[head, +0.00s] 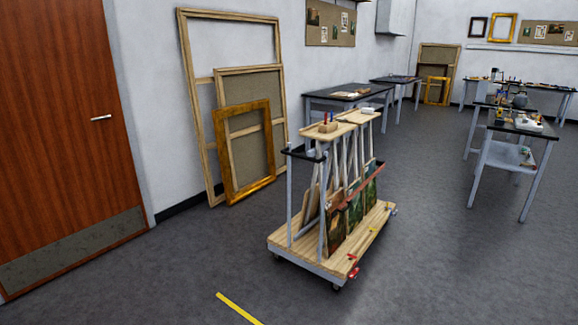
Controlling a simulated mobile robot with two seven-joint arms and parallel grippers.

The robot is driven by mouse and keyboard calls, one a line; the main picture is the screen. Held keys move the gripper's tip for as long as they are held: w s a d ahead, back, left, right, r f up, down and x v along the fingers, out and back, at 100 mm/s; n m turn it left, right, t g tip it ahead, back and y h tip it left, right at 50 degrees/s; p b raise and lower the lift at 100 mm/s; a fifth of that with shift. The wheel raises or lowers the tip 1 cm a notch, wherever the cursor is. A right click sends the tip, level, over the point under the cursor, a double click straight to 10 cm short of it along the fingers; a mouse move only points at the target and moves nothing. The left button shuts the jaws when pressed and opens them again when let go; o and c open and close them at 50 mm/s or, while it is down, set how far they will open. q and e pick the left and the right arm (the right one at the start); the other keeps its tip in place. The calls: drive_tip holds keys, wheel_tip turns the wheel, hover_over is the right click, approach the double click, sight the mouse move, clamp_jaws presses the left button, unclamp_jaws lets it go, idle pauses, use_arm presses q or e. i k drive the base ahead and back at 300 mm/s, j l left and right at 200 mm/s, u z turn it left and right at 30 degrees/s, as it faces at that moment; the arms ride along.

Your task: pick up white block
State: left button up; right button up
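No white block can be made out for certain. A small white item (368,111) lies at the far end of the wooden top of the rolling cart (334,131), too small to identify. Other small pale items (535,117) lie on the dark-topped table (522,128) at the right, and their shapes are unclear. Neither of my grippers shows in the head view.
The cart stands mid-floor, holding several paintings (352,207) upright. A wooden door (52,140) is at the left. Large frames (243,150) lean on the wall. More tables (345,97) stand behind. Grey floor (450,260) is clear at front right.

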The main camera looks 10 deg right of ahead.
sight(370, 111)
drive_tip(key=i+z, duration=0.2)
drive_tip(key=i, duration=0.5)
drive_tip(key=i+j+z, duration=0.2)
drive_tip(key=i, duration=0.5)
drive_tip(key=i+z, duration=0.25)
drive_tip(key=i, duration=0.7)
drive_tip(key=i+j+z, duration=0.25)
drive_tip(key=i, duration=0.7)
drive_tip(key=l, duration=0.1)
